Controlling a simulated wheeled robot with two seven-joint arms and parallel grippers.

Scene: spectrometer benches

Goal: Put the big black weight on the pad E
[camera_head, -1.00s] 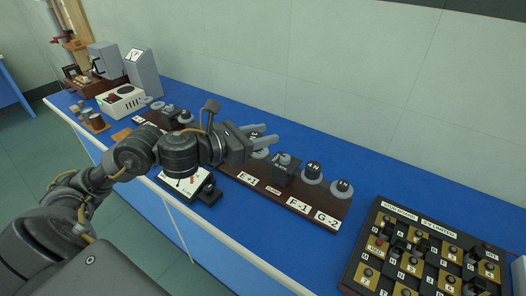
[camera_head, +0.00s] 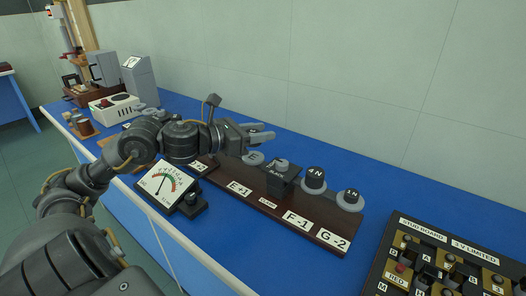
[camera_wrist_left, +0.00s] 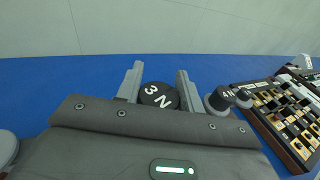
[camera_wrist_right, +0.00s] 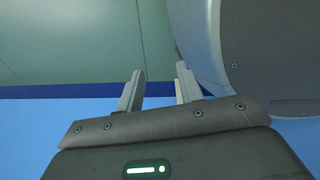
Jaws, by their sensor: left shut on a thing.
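My left gripper (camera_head: 268,132) is over the long brown beam board (camera_head: 262,203), near its E+1 label. In the left wrist view its fingers are on both sides of a round black weight marked 3 N (camera_wrist_left: 158,96) and shut on it. In the head view the weight is mostly hidden by the gripper. A grey pad (camera_head: 253,159) shows just below the fingers; I cannot tell whether the weight touches it. A black 4 N weight (camera_head: 315,178) and a smaller 1 N weight (camera_head: 351,195) stand on the F and G pads. My right gripper (camera_wrist_right: 160,92) is open and empty.
A block with a grey knob (camera_head: 281,178) stands mid-board beside my left fingers. A dial meter (camera_head: 167,185) lies in front, below my left forearm. A plug board (camera_head: 440,262) is at the right. Blue bench top behind the beam is clear.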

